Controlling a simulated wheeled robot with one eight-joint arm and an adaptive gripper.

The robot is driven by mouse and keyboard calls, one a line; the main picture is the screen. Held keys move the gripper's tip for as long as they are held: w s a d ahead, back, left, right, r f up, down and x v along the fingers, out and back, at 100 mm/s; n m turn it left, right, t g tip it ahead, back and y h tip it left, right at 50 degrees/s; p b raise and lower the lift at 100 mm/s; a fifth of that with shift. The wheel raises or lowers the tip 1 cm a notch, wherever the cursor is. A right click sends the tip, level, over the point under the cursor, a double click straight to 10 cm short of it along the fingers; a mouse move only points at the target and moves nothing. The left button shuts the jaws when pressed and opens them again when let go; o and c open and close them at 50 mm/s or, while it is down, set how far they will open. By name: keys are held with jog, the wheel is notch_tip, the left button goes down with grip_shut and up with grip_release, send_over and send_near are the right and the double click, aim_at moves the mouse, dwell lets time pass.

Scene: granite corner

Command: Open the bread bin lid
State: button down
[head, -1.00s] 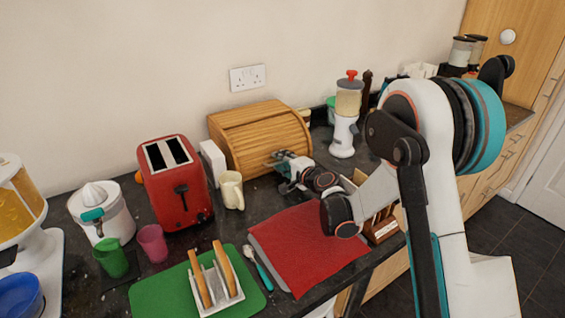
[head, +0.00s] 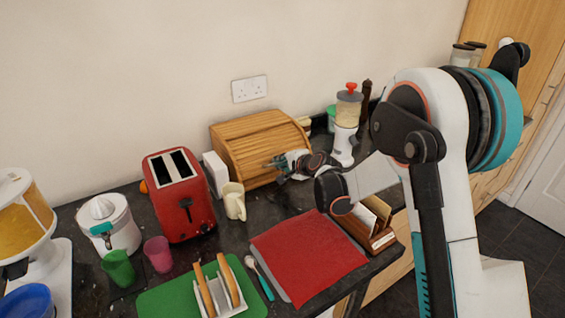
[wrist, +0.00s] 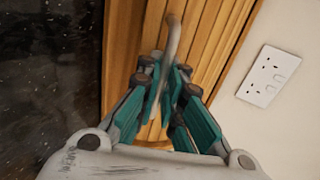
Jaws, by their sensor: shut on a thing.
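The bread bin (head: 245,138) is a light wooden box with a slatted, curved roll-top lid (head: 262,130), standing against the wall at the back of the counter. In the wrist view the slats (wrist: 205,35) fill the upper middle. A thin grey curved handle (wrist: 173,40) stands out from the slats and runs down between my fingers. My gripper (wrist: 168,88) is shut on this handle. In the head view my gripper (head: 277,164) is at the front of the bin, low on its right half, and hides the handle. The lid looks closed, with no visible gap.
A cream mug (head: 234,201), a white box (head: 215,172) and a red toaster (head: 180,197) stand left of the bin. A white grinder (head: 346,125) stands to its right. A red cloth (head: 307,255) and a wooden rack (head: 383,240) lie nearer the front edge.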

aim_at(264, 134)
jog(key=w+a+r+g+h+p, duration=0.1)
jog(key=w+r+g+p, duration=0.1)
jog(key=w+a+r+g+h+p, duration=0.1)
jog(key=w+r+g+h+p, duration=0.1)
jog(key=r+p, duration=0.1)
jog(key=w+a+r+g+h+p, duration=0.1)
jog(key=w+a+r+g+p, duration=0.1)
jog(key=p, duration=0.1)
jog(key=shift+w+a+r, duration=0.1)
jog(key=shift+w+r, duration=0.1)
jog(key=shift+r, duration=0.1)
jog(key=shift+w+a+r+g+h+p, duration=0.15)
jog(key=shift+w+a+g+h+p, duration=0.25)
jog(key=shift+w+g+p, duration=0.15)
jog(key=shift+w+a+r+p, duration=0.2)
jog(key=shift+w+a+p, duration=0.2)
jog(key=shift+w, duration=0.2)
jog(key=c, duration=1.9)
grip_release()
jog(key=shift+o, duration=0.7)
